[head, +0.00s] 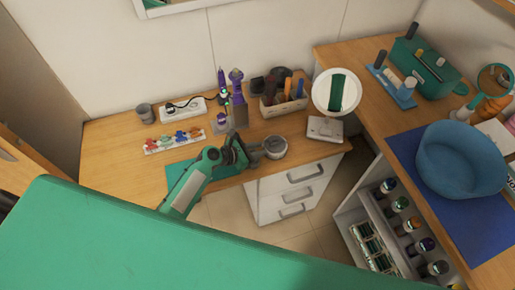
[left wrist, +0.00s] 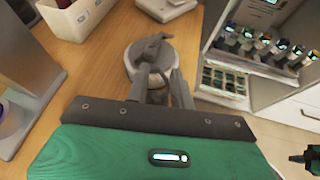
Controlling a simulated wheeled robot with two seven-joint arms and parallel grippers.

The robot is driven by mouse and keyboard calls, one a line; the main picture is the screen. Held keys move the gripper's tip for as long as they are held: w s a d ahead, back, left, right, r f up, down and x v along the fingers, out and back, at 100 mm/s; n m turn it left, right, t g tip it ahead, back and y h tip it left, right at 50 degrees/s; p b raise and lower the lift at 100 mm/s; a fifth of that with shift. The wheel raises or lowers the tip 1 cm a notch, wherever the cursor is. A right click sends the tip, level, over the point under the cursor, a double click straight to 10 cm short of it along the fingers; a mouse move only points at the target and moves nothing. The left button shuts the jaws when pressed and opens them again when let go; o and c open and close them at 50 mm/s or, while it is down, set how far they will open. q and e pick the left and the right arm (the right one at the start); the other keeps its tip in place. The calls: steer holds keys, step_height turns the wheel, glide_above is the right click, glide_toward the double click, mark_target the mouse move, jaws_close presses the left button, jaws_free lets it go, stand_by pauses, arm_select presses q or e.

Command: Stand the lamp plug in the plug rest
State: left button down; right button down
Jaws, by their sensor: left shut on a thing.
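A white power strip (head: 183,107) lies at the back left of the wooden desk, with a black plug (head: 171,107) and a dark cord on it. I cannot tell for sure whether this is the lamp plug, and I cannot make out the plug rest. My left gripper (head: 250,151) is over the desk's front part, beside a round pale pot (head: 275,148). It is shut on a small grey thing (left wrist: 152,48), whose kind I cannot tell, in front of or over the pot (left wrist: 131,68) in the left wrist view.
A white block (head: 325,129) is right of the pot. Drawers (head: 290,190) are below.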

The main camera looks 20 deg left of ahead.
arm_select(q)
steer(key=shift+f+b, duration=0.4)
steer(key=shift+f, duration=0.3)
steer(key=c, duration=1.1)
jaws_free()
steer(key=b+v, duration=0.2)
steer(key=v, duration=1.2)
steer(key=shift+d, duration=0.15)
